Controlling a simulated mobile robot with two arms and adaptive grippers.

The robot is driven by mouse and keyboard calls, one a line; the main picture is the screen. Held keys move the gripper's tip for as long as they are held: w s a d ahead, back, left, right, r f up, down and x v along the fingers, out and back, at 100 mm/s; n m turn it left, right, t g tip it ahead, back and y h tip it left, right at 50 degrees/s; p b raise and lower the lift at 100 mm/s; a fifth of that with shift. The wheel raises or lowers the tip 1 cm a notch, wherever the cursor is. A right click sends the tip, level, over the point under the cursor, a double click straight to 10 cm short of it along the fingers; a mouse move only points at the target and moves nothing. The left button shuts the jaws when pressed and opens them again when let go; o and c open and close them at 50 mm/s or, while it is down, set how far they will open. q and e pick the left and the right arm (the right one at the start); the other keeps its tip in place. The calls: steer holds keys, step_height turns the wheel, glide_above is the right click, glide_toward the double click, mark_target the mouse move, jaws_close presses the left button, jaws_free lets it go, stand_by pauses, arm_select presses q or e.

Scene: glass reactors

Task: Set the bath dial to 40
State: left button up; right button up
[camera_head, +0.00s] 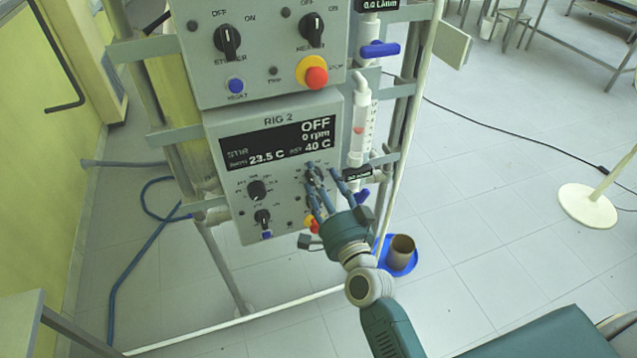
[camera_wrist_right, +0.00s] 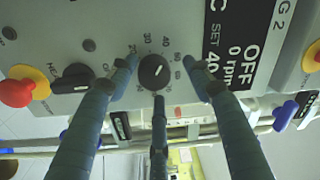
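The bath dial is a round black knob (camera_wrist_right: 154,72) ringed by printed numbers on the grey Rig 2 panel, seen in the right wrist view. In the head view the dial (camera_head: 315,174) is partly covered by my fingers. My right gripper (camera_head: 325,190) is at the panel with its fingers spread. In the right wrist view the fingers of this gripper (camera_wrist_right: 159,82) stand around the dial with gaps at the two sides; the middle fingertip is close to its edge. The panel display (camera_head: 281,141) reads OFF, 0 rpm, 23.5 C and SET 40 C. My left gripper is out of view.
A red and yellow stop button (camera_head: 315,76) is on the upper box. Blue valve handles (camera_head: 379,49) and a glass tube stand right of the panel. A brown cup (camera_head: 401,250) is below right.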

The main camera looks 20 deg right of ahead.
steer(key=shift+s+f, duration=0.1)
steer(key=shift+f, duration=0.15)
steer(key=s, duration=1.2)
steer(key=shift+d+f, duration=0.25)
steer(key=shift+w, duration=0.1)
steer(key=s+a+f+n+g, duration=0.1)
steer(key=s+f+n+g, duration=0.25)
steer(key=f, duration=0.95)
steer(key=s+a+f+n+g+y+b, duration=0.1)
steer(key=s+f+n+g, duration=0.2)
steer(key=f, duration=1)
steer(key=s+a+f+n+g, duration=0.1)
steer(key=s+f+n+g, duration=0.2)
steer(key=f, duration=1)
steer(key=s+d+f+n+g, duration=0.2)
steer(key=s+f, duration=0.4)
steer(key=s, duration=0.3)
steer(key=s+d+f+n+g+h, duration=0.1)
steer(key=s+d+f+n+g, duration=0.1)
steer(key=s+f, duration=0.5)
steer(key=s+d+f+n+g, duration=0.2)
steer(key=s+d+f+g, duration=0.2)
steer(key=s, duration=0.9)
step_height(320, 180, down, 3)
steer(key=shift+s+d+h+b, duration=0.15)
steer(key=shift+d+h+b, duration=0.05)
steer(key=shift+h+b, duration=0.15)
